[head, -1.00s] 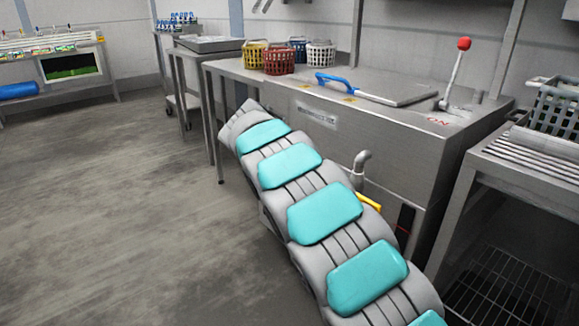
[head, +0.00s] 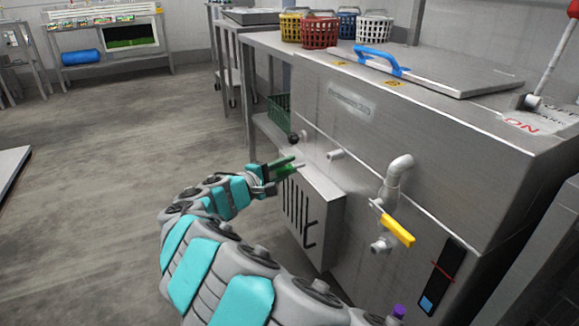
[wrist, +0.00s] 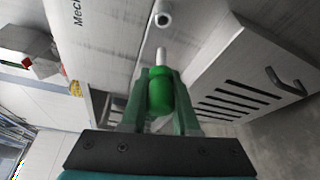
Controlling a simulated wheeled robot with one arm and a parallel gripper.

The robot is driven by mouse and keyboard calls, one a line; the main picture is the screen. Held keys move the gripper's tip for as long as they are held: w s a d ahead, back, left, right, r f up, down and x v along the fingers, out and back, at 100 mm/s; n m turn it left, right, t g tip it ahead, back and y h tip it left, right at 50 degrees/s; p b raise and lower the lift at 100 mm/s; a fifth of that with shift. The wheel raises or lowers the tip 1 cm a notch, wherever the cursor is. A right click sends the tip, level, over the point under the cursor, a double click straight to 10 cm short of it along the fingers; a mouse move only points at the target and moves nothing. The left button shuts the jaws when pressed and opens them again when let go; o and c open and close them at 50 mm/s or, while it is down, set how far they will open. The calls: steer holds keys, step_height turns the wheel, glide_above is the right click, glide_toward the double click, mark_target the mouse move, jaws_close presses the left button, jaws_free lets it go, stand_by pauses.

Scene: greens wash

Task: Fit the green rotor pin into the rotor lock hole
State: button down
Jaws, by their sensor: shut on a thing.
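My gripper (head: 284,166) is shut on the green rotor pin, in front of the machine's steel side. In the wrist view the pin (wrist: 160,92) has a fat green body between the two green fingers (wrist: 161,80) and a thin pale tip pointing away from me. A short round metal stub with an open end (wrist: 163,19), which looks like the rotor lock hole, lies just beyond the tip, roughly in line with it. A visible gap separates them. The stub also shows in the head view (head: 335,154), right of the pin tip.
A slotted steel box (head: 318,215) juts from the machine below my gripper. A black knob (head: 293,138) sits above it. To the right are a bent pipe (head: 397,172), a yellow-handled valve (head: 396,229) and a purple-topped piece (head: 399,311). Open floor lies left.

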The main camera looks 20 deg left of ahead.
steer(key=shift+d, duration=0.1)
steer(key=shift+w+d+b, duration=0.35)
steer(key=shift+w+d, duration=0.55)
steer(key=shift+w, duration=0.15)
steer(key=shift+w+d+b, duration=0.3)
steer(key=shift+w+d, duration=0.55)
steer(key=shift+w, duration=0.2)
steer(key=shift+w+d+b, duration=0.7)
steer(key=shift+w+d, duration=1.05)
steer(key=shift+w, duration=0.3)
stand_by(0.7)
steer(key=c, duration=0.6)
jaws_free()
